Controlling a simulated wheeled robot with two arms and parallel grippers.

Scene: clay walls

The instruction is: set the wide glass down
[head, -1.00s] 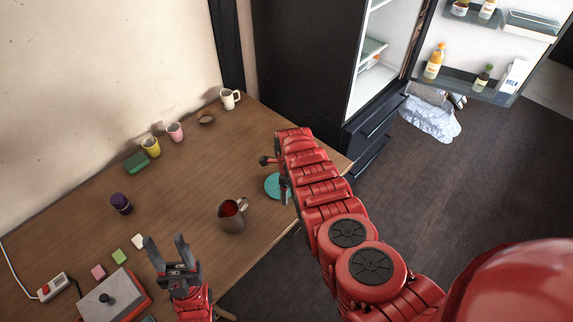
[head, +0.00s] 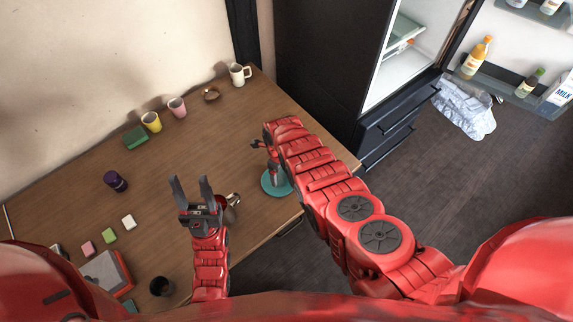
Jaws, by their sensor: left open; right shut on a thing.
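My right gripper (head: 265,157) is over the back right part of the table, beside and above a round teal mat (head: 272,189). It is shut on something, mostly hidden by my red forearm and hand. I cannot make out the wide glass clearly, nor whether it touches the mat. My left gripper (head: 192,190) is open and empty, fingers pointing up in the picture. It partly covers a metal jug (head: 235,199).
The wooden table (head: 185,150) holds a white mug (head: 239,74), a pink cup (head: 177,107), a yellow cup (head: 151,122), a green block (head: 135,138), a purple-topped jar (head: 115,181) and a dark cup (head: 161,286). The open fridge (head: 400,70) stands at the right.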

